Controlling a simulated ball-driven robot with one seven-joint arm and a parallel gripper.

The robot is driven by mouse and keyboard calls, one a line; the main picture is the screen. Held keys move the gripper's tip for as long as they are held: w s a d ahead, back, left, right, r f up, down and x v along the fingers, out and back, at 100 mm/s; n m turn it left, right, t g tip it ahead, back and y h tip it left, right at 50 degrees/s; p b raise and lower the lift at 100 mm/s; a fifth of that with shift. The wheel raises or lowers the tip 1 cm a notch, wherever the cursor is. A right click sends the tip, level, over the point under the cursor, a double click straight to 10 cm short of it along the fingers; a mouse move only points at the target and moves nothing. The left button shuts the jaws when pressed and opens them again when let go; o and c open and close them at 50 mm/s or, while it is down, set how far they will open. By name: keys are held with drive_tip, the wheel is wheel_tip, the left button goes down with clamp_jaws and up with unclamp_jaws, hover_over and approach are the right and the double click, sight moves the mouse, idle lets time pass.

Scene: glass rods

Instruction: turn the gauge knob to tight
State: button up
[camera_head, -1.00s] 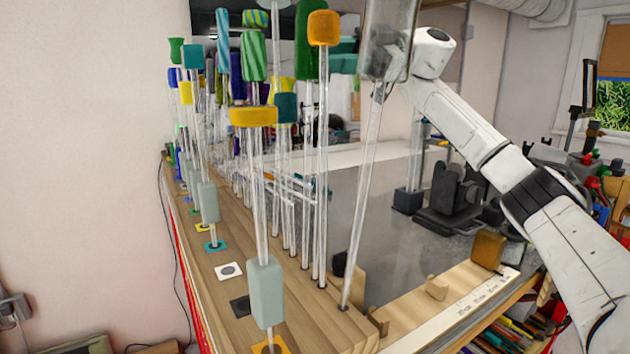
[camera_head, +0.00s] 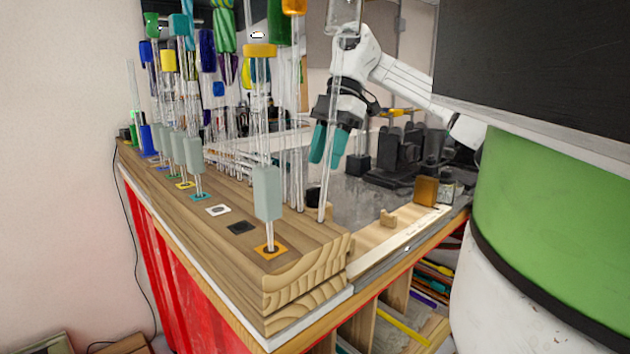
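A wooden board with a printed scale (camera_head: 425,228) lies along the front right edge of the bench, with a small wooden peg (camera_head: 388,218) on it. A dark round knob (camera_head: 313,196) sits beside the wooden rod block, partly behind a glass rod. I cannot tell for certain which part is the gauge knob. My gripper (camera_head: 326,160) points down above the grey bench top, behind the front glass rods. Its two teal fingers look apart and empty, though a clear rod crosses in front of them. It is above the dark knob and apart from it.
Tall glass rods with coloured tops, such as a yellow one (camera_head: 259,50), stand close in the wooden block (camera_head: 285,240). A brown block (camera_head: 425,191) stands at the scale's far end. My own green and white body fills the right side. Some grey bench top (camera_head: 365,195) is clear.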

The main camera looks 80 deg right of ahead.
sight(316, 187)
drive_tip(key=shift+x, duration=2.65)
drive_tip(key=shift+c, duration=0.3)
clamp_jaws()
